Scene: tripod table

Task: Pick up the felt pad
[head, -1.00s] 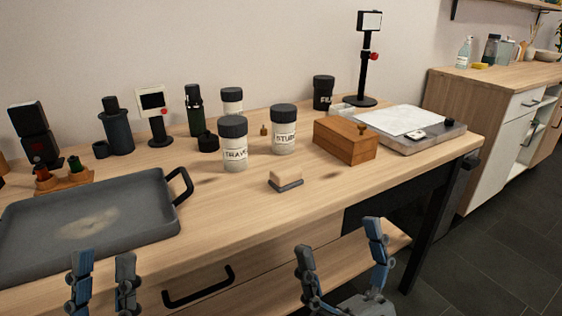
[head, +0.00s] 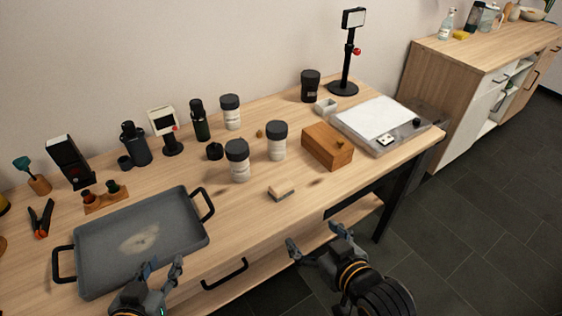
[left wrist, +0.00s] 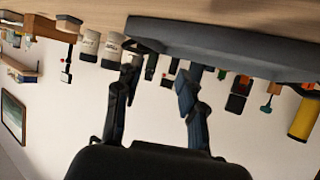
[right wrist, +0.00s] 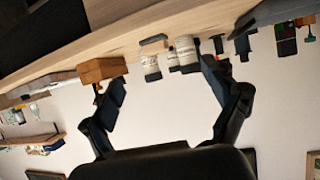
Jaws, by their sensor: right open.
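The felt pad (head: 281,193) looks like a small pale wooden block with a dark grey layer. It lies alone on the tabletop, in front of two white jars. A small grey piece at the table edge in the right wrist view (right wrist: 153,40) looks like the same pad. My right gripper (head: 316,238) is open and empty, in front of the table's front edge and below and right of the pad. It is apart from the pad. My left gripper (head: 162,270) has its fingers apart and empty, at the near edge of the grey tray (head: 99,246).
White jars with dark lids (head: 237,165) stand behind the pad. A wooden box (head: 318,141) is to its right, with a flat grey case (head: 410,132) beyond. The tray's handle (head: 203,204) is to its left. The tabletop around the pad is clear.

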